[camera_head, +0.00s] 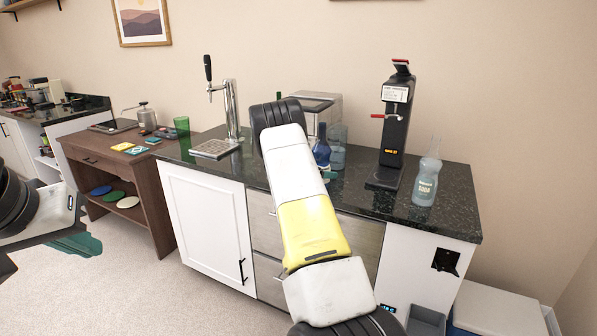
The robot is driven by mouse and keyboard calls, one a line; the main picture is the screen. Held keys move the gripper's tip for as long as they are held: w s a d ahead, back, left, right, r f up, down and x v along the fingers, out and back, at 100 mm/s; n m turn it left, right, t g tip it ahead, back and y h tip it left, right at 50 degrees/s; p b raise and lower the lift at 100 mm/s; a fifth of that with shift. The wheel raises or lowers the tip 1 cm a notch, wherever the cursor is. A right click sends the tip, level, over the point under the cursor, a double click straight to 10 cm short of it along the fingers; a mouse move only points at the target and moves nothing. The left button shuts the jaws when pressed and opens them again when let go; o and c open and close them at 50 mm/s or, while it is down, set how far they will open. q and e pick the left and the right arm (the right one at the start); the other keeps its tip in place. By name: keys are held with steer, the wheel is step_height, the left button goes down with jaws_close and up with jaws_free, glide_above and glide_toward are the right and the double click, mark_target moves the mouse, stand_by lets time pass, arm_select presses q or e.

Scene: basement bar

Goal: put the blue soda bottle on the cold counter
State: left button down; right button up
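A dark blue bottle (321,151) stands on the black stone counter (452,214), partly hidden behind my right arm. A pale teal bottle (425,178) with a soda label stands upright at the counter's right end. I cannot tell from this view which bottle is the task's. My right arm reaches up across the middle, and its fingers are hidden. My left arm comes in at the left edge. A teal-green piece (80,244) shows at its end; I cannot tell whether it is a finger or a held thing.
A wooden side table (122,165) is at left. A grey bin (427,321) and a white box (498,309) sit at lower right.

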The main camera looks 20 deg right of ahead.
steer(key=shift+r, duration=0.2)
steer(key=v, duration=1.1)
steer(key=s+a+r+m+g+y, duration=0.1)
steer(key=s+a+r+m+y, duration=0.2)
steer(key=s+r+m, duration=0.45)
steer(key=s+a+r+m+g+y, duration=0.1)
steer(key=s+a+r+m+y, duration=0.2)
steer(key=s, duration=0.8)
steer(key=s+a+r+m+t+y, duration=0.1)
steer(key=s+a+m+y, duration=0.3)
steer(key=s+a, duration=0.5)
steer(key=s+a+r+m+t+y, duration=0.2)
steer(key=s+a+r+m+y, duration=0.2)
steer(key=s, duration=1)
steer(key=a+m, duration=0.3)
steer(key=a, duration=0.2)
steer(key=shift+a+y, duration=0.2)
steer(key=shift+y, duration=0.1)
steer(key=shift+m, duration=0.25)
